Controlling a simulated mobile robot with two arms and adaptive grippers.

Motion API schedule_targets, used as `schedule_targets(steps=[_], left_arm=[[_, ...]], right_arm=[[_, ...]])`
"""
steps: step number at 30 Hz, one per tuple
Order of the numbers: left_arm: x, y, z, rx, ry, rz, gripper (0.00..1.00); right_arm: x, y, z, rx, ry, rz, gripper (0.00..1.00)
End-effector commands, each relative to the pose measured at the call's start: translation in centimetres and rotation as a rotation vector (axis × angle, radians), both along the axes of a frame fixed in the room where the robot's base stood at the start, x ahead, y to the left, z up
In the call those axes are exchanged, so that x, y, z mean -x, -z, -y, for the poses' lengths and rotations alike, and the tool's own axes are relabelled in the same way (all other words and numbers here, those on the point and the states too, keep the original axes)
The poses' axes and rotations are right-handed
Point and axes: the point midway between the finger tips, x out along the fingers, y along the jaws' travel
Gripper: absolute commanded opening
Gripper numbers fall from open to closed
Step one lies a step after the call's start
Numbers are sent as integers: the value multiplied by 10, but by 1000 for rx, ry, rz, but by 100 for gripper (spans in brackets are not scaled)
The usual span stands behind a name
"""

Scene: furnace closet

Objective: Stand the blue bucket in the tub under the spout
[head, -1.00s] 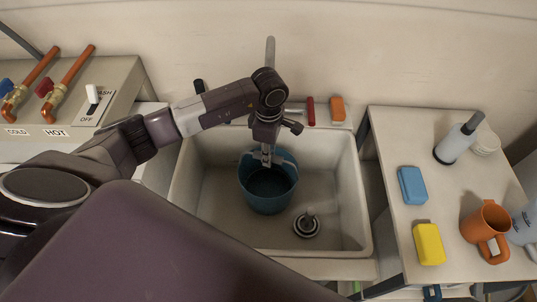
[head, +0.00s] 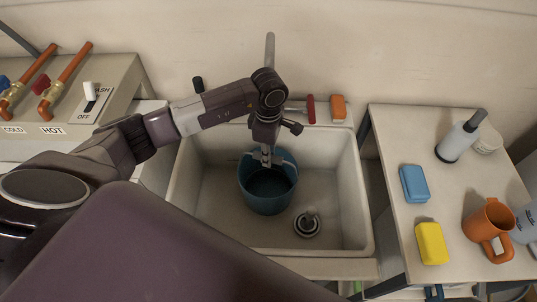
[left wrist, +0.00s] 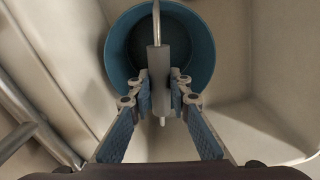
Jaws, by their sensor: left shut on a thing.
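The blue bucket (head: 268,197) is inside the pale tub (head: 335,190), left of the drain, with its open top facing up. I cannot tell whether its base touches the tub floor. My left gripper (head: 267,158) is over the bucket's back rim. In the left wrist view the fingers (left wrist: 161,92) are shut on the grey grip of the bucket's handle (left wrist: 157,65), with the blue bucket (left wrist: 118,50) beyond. The spout (head: 270,48) rises at the back wall; its lower part is hidden behind my arm. My right gripper is out of view.
A dark drain piece (head: 307,223) stands on the tub floor. A red tap handle (head: 311,109) and orange block (head: 338,107) are on the back ledge. The right table (head: 385,140) holds sponges, a bottle and an orange mug (head: 489,226). The tub's right side is clear.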

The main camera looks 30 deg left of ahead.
Motion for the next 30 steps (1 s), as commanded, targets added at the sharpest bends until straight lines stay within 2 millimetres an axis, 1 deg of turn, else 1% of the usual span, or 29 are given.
schedule_targets(steps=[1,6,7,14,17,20,25,26,27,30], left_arm=[[-1,1,0,1,0,1,19],[0,0,0,0,0,0,37],[0,0,0,0,0,0,38],[0,1,0,0,0,-1,38],[0,-3,0,0,0,-1,38],[0,-12,1,1,0,-2,38],[1,-36,0,0,0,-2,38],[5,-37,0,-1,1,-3,38],[15,-35,1,-2,5,-4,38],[35,-35,4,-2,4,-4,38]], right_arm=[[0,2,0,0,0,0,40],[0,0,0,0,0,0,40],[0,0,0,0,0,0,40],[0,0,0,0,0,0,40],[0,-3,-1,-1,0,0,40],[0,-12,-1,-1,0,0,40],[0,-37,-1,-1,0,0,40],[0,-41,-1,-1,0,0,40],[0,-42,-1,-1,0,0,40],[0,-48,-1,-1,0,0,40]])
